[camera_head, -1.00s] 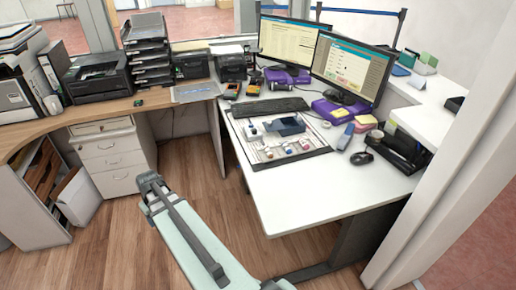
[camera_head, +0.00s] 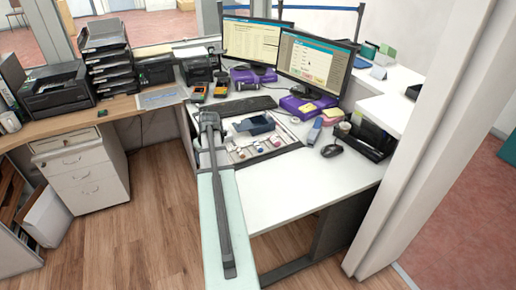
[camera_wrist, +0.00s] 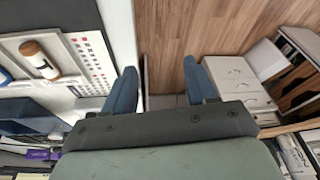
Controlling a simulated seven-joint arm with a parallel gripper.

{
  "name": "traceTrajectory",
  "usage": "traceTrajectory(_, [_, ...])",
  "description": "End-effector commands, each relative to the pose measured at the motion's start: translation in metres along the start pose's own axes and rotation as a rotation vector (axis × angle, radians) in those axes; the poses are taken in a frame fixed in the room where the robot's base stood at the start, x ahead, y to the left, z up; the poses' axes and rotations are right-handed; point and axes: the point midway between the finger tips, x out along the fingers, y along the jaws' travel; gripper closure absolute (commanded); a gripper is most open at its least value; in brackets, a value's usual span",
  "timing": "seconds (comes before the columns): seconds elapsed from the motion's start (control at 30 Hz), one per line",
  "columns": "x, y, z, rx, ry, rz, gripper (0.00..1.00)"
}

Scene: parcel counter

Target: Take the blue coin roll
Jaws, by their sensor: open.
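A dark blue tray (camera_head: 255,124) sits on the mat. A black keyboard (camera_head: 241,107), purple boxes, two monitors and a mouse (camera_head: 332,150) stand around it. The front of the white desk (camera_head: 300,185) is clear. A drawer cabinet (camera_head: 83,178) stands left.

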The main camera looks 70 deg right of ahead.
Motion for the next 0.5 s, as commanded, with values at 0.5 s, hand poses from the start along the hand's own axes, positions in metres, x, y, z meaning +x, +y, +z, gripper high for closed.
traceTrajectory(0.5, [-0.092, 0.194, 0.041, 0.140, 0.092, 0.084, 0.44])
